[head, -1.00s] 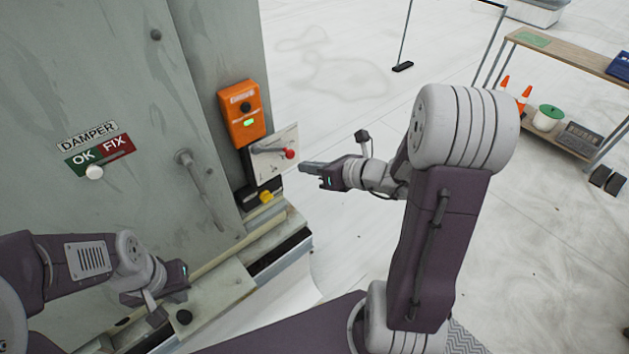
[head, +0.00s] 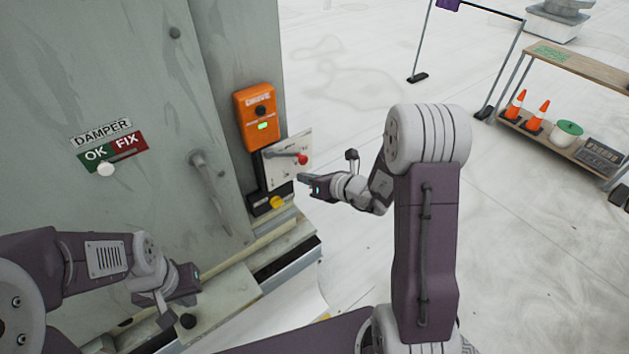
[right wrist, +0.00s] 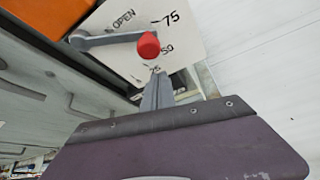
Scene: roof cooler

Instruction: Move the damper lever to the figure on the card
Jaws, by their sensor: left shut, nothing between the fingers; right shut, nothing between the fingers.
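The damper lever (head: 287,154) is a grey arm with a red knob (head: 302,159) on a white plate (head: 279,175). In the right wrist view the lever (right wrist: 108,39) points right, its red knob (right wrist: 148,45) beside the 50 mark; OPEN, 75 and a partly covered 25 also show. My right gripper (head: 304,177) is shut and empty, its fingertips (right wrist: 157,78) just below the knob; contact cannot be told. My left gripper (head: 183,284) is shut and empty, low at the left, away from the lever. I cannot make out a card with a figure.
An orange box (head: 258,116) is above the plate, a yellow knob (head: 278,202) below. A handle (head: 210,188) sticks out.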

